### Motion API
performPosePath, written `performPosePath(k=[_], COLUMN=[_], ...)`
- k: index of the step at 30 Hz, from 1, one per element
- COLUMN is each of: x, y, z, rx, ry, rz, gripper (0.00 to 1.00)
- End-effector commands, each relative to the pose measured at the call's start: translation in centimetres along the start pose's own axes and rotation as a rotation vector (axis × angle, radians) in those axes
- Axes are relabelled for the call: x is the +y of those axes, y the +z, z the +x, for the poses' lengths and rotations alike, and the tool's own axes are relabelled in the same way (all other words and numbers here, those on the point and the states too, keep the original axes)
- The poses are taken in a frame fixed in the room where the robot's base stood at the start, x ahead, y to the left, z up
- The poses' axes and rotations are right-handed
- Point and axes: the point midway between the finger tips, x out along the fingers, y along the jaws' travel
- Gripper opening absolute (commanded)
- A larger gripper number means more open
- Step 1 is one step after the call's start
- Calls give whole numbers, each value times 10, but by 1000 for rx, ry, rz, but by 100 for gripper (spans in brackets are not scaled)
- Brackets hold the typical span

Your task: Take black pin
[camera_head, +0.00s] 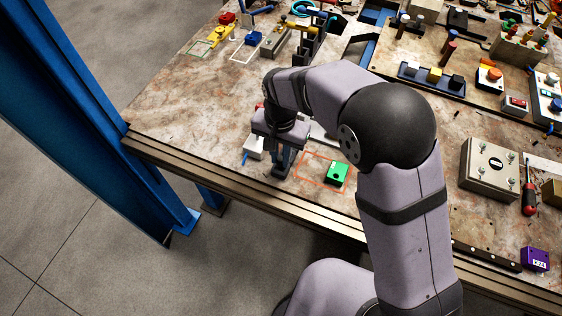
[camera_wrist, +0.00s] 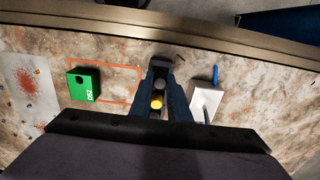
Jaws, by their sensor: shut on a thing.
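My gripper (camera_head: 282,172) is low over the front edge of the bench, pointing down. In the wrist view its blue-grey fingers (camera_wrist: 164,68) are close together around a dark piece, which looks like the black pin (camera_wrist: 159,85). Most of it is hidden by the fingers. A yellow round spot shows between the fingers, nearer the wrist. A green block (camera_head: 338,173) with a dark hole sits beside the gripper, inside an orange outline; it also shows in the wrist view (camera_wrist: 84,86).
A white block (camera_head: 253,149) with a blue pin (camera_wrist: 215,75) by it stands close on the gripper's other side. A grey box (camera_head: 489,168) and a purple block (camera_head: 535,259) lie to the right. Tools and fixtures fill the back. The bench's left front is clear.

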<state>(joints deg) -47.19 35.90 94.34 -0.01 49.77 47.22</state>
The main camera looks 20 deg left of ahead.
Motion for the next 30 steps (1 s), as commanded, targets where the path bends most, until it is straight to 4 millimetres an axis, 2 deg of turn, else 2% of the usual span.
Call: performPosePath(k=[3, 18, 30], x=[0, 0, 0], y=[0, 0, 0], z=[-16, -60, -65], rx=[1, 1, 0], ry=[-1, -1, 0], rz=[0, 0, 0], gripper=[0, 0, 0])
